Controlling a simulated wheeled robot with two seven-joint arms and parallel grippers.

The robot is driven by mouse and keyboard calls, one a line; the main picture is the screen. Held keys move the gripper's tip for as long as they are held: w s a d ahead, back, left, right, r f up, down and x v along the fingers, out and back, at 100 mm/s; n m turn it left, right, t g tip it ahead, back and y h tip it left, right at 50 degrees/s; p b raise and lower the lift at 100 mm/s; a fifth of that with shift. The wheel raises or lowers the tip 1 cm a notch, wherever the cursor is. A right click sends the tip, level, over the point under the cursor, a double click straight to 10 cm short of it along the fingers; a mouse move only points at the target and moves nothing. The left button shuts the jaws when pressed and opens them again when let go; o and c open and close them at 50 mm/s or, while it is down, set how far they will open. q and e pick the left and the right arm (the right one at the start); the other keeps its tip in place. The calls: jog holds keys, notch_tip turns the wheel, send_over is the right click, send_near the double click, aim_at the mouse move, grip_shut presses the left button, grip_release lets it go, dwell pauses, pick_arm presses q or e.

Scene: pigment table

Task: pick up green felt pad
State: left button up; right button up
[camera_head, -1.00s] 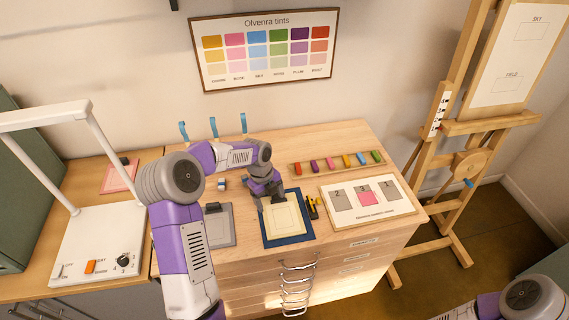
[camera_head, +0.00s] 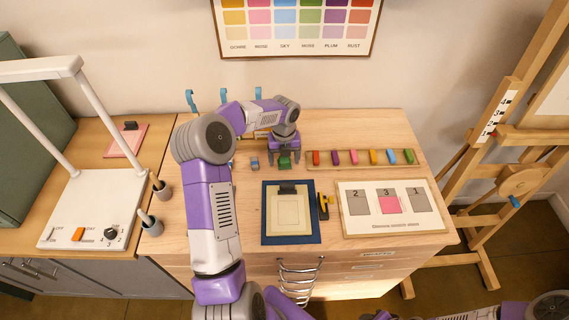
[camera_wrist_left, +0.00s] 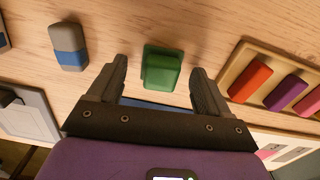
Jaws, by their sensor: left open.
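The green felt pad (camera_head: 285,162) is a small dark green block on the wooden table, left of the row of coloured sticks. My left gripper (camera_head: 284,157) points down over it, open, with one finger on each side. In the left wrist view the green pad (camera_wrist_left: 161,68) lies between the spread fingertips of the left gripper (camera_wrist_left: 158,76), with a gap on both sides. The fingers do not appear to touch it. My right gripper is out of view.
A grey-and-blue eraser-like block (camera_wrist_left: 69,47) lies left of the gripper. A wooden tray (camera_head: 313,166) of coloured sticks is close on the right. In front are a blue mat (camera_head: 269,232), a yellow-black tool (camera_head: 323,205) and a numbered board (camera_head: 395,226).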

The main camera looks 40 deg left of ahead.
aim_at(284, 159)
pick_arm(q)
jog(key=shift+f, duration=0.25)
jog(key=c, duration=1.1)
notch_tip(284, 159, up, 10)
jog(key=shift+r+p, duration=0.1)
jog(key=shift+p, duration=1)
